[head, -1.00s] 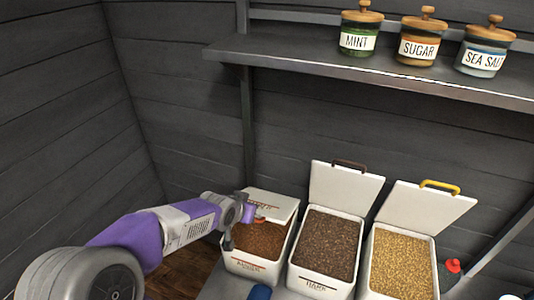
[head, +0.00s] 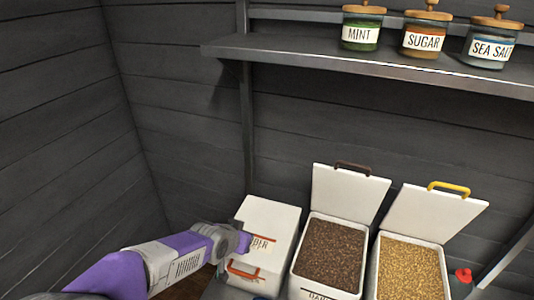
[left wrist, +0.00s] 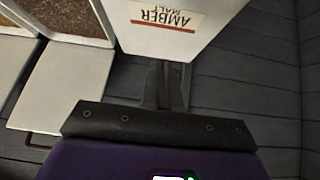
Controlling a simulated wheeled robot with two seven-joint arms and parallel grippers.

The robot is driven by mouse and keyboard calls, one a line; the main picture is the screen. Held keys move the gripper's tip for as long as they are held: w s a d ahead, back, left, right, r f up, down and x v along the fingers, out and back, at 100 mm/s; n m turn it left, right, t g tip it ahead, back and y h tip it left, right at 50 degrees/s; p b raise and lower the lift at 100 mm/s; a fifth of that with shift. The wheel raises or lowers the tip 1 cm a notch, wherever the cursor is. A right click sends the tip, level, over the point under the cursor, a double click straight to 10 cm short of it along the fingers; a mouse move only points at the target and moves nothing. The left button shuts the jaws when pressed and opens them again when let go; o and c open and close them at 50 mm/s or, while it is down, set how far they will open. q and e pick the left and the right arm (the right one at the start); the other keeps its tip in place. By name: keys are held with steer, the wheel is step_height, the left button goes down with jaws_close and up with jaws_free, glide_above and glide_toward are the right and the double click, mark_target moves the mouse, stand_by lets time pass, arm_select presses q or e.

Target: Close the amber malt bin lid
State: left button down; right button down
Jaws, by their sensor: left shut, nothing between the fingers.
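The amber malt bin is the leftmost of the three white bins in the head view. Its white lid (head: 272,218) is swung down over the bin, and no grain shows there. I cannot tell whether it sits flush. The orange handle (head: 243,271) is at the lid's front edge. The lid's "AMBER MALT" label (left wrist: 166,18) shows upside down in the left wrist view. My left gripper (head: 245,243) is shut and empty, at the lid's left side over its label; its dark fingers (left wrist: 165,72) point at the lid. I cannot tell whether they touch. My right gripper is out of view.
A dark malt bin (head: 318,291) and a pale grain bin (head: 401,290) stand to the right with raised lids (head: 348,192) (head: 432,212). A shelf (head: 340,60) with three labelled jars runs above. A red object (head: 463,274) is at far right.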

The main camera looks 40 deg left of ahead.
arm_select(q)
step_height(320, 180, up, 8)
steer(key=p, duration=0.6)
stand_by(0.5)
